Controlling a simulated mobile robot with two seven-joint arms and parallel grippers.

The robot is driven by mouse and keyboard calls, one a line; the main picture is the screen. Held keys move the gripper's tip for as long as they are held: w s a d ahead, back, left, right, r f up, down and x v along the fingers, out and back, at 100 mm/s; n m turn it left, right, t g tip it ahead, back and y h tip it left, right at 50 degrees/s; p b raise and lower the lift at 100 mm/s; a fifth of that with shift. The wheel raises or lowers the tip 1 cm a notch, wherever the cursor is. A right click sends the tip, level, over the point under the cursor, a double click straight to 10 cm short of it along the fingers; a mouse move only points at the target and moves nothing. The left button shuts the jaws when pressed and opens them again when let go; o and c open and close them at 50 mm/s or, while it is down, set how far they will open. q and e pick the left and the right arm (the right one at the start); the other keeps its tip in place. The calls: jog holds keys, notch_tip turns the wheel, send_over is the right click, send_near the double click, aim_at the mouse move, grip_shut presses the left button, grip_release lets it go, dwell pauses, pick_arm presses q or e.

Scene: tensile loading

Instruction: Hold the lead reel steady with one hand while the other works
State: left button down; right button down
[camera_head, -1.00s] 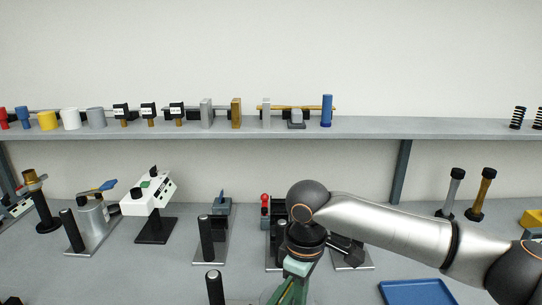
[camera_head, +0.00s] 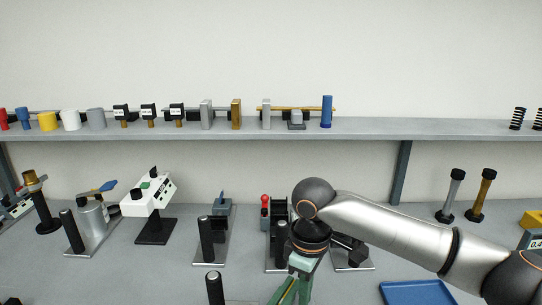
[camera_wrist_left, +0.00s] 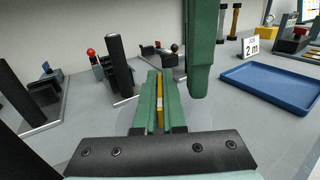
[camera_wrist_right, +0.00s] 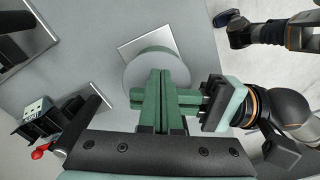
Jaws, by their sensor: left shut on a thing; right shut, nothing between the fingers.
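The lead reel is most likely the pale grey disc (camera_wrist_right: 150,66) on a light plate in the right wrist view, partly covered by green fingers. My left gripper (camera_wrist_left: 158,88) is shut at the reel, with a thin yellowish strip between its fingers. It also shows in the right wrist view (camera_wrist_right: 192,101), coming in from the right across the disc. My right gripper (camera_wrist_right: 153,84) is shut and empty over the disc. Its green finger hangs down in the left wrist view (camera_wrist_left: 204,55). In the head view, green fingers show at the bottom edge; the reel is hidden there.
Black posts on plates (camera_head: 205,238) and a red-knobbed fixture (camera_head: 265,205) stand beyond the grippers. A blue tray (camera_head: 415,290) lies at right. A white instrument (camera_head: 150,193) stands at left. A shelf (camera_head: 220,129) with small parts runs along the back.

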jog(key=shift+w+d, duration=0.1)
jog(key=shift+w, duration=0.15)
jog(key=shift+w+d, duration=0.1)
jog(key=shift+w, duration=0.2)
jog(key=shift+w, duration=0.25)
jog(key=shift+d, duration=0.2)
jog(key=shift+d, duration=0.3)
notch_tip(320, 180, up, 6)
dwell(0.6)
